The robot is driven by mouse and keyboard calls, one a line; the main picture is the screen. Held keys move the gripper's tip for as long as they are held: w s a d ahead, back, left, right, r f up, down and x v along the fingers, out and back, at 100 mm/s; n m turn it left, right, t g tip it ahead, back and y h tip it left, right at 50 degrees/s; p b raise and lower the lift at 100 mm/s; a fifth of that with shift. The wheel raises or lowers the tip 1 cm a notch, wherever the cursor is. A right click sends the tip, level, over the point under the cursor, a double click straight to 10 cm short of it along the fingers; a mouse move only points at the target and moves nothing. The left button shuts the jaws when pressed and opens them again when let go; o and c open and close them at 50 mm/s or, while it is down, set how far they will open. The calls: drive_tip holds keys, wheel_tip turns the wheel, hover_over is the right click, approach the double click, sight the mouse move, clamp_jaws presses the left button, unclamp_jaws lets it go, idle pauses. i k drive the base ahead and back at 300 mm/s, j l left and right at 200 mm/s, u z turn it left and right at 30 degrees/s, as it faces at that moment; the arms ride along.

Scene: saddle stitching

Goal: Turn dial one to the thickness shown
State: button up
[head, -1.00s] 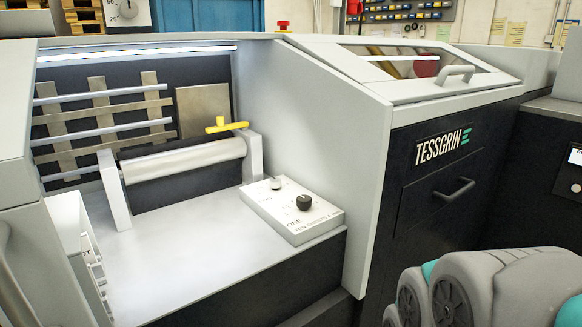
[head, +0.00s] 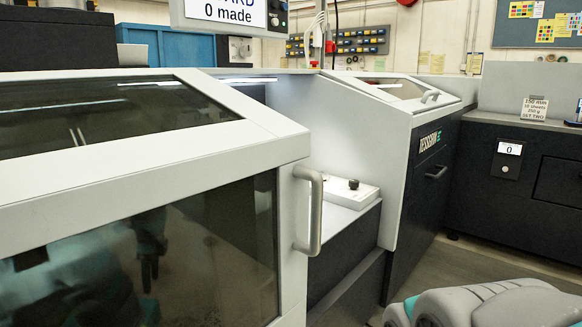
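Dial one is the black knob (head: 353,184) on a white control box (head: 335,193) in the recess of the machine, partly hidden behind a glazed guard door. Its setting is too small to read now. A small sign (head: 534,108) at the right reads "150 mm", "16 sheets", what looks like "250 g", and "SET TWO". A hanging display (head: 235,12) at the top shows "0 made", its upper line cut off. My gripper is not in view; part of my grey arm shows at the lower right.
The guard door's grey handle (head: 308,210) sticks out left of the control box. A panel display (head: 510,149) on the dark cabinet at the right reads 0. Grey floor (head: 500,262) is clear between the machine and the right cabinet.

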sight(354, 184)
drive_tip(key=j+z, duration=0.1)
drive_tip(key=z, duration=1.6)
drive_tip(key=i+j+u, duration=0.15)
drive_tip(key=u, duration=0.35)
drive_tip(key=i+u, duration=0.2)
drive_tip(key=u, duration=0.25)
drive_tip(key=i+u, duration=0.2)
drive_tip(key=u, duration=0.3)
